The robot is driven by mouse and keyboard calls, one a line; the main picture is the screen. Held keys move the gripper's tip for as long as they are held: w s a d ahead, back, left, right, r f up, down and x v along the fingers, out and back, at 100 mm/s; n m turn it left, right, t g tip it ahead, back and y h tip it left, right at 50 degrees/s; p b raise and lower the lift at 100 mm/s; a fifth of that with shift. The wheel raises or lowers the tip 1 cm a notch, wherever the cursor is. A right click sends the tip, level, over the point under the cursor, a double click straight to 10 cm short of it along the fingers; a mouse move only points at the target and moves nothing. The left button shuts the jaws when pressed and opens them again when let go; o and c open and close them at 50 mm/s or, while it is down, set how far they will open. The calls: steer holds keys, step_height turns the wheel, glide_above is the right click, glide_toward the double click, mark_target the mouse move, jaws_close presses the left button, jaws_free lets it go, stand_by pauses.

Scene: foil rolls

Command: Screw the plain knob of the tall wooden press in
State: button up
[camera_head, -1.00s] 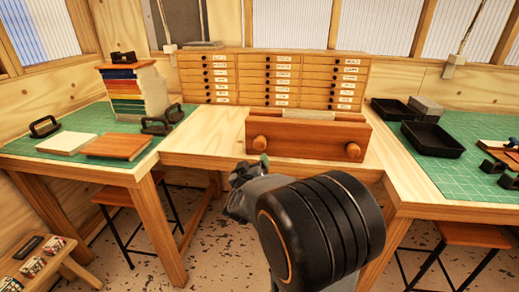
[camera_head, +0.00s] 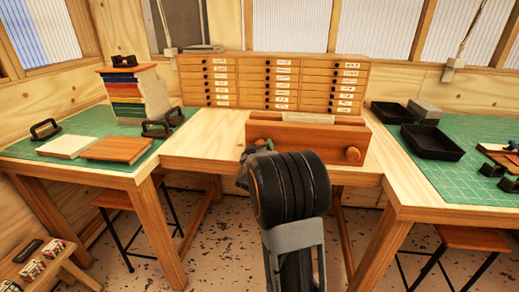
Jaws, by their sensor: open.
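The wooden press (camera_head: 312,135) stands on the middle bench, a reddish-brown block with a pale strip along its top. Its right round wooden knob (camera_head: 353,154) shows on the front face. Its left knob is hidden behind my arm and gripper. I cannot tell from here which knob is the plain one. My gripper (camera_head: 257,152) is only partly in view, a small dark piece at the press's left front. My arm's thick black joint covers most of it. The gripper is open; whether it touches the left knob is hidden.
A labelled drawer cabinet (camera_head: 270,80) stands behind the press. The left green mat (camera_head: 75,130) holds books, boards and black clamps. The right green mat (camera_head: 440,175) holds black trays (camera_head: 432,141). Bare bench (camera_head: 200,145) lies left of the press.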

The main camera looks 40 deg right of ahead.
steer(key=c, duration=0.9)
steer(key=shift+f+m+b, duration=0.1)
steer(key=shift+m+b, duration=0.2)
steer(key=shift+b, duration=0.15)
